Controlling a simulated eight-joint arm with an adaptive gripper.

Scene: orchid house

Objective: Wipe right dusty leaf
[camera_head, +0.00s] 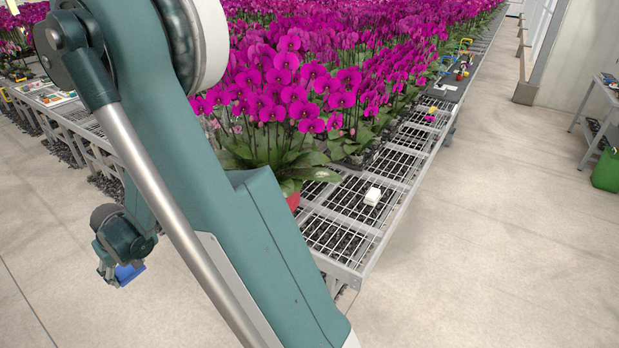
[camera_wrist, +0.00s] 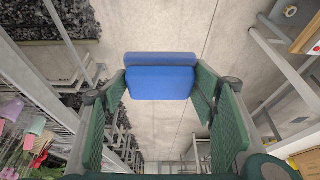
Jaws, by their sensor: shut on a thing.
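My gripper (camera_head: 121,272) hangs over the aisle floor at the left in the head view, away from the plants. It is shut on a blue sponge (camera_wrist: 160,82). In the wrist view the sponge lies between the two green fingers, with bare floor beyond it. A blue edge of the sponge (camera_head: 130,272) also shows in the head view.
The wire bench (camera_head: 349,222) has a small white block (camera_head: 373,196) on it. Dense magenta orchids (camera_head: 345,45) fill the bench behind. Another bench (camera_head: 62,112) stands at the left. A green bin (camera_head: 606,170) is at the far right. The aisle floor is clear.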

